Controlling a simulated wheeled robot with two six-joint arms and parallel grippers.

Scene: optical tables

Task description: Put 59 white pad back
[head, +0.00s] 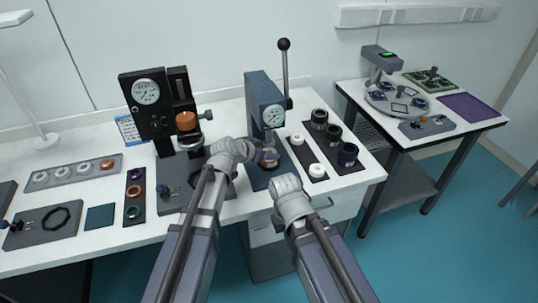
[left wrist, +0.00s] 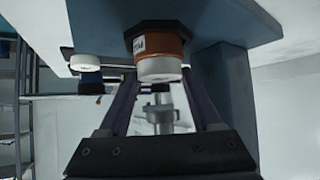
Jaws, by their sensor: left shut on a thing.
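My left gripper (left wrist: 160,72) is shut on a white pad (left wrist: 160,67) at the blue-grey press (head: 264,95). In the left wrist view, which looks upside down, the pad meets the end of an orange-brown barrel (left wrist: 158,45) with a small, unreadable label. The barrel stands on the press base, and the metal ram (left wrist: 160,115) is on the pad's other side. Two more white pads (head: 296,140) (head: 317,169) sit on a dark strip tray right of the press. No number on any pad is readable. My right gripper (head: 290,197) is in front of the press; its fingers are hidden.
A black gauge press (head: 148,110) with an orange part stands left of the blue-grey one. A dark tray (head: 352,165) of lens barrels lies right of the pads. Trays of rings are at the left. A second table (head: 405,140) stands at the right.

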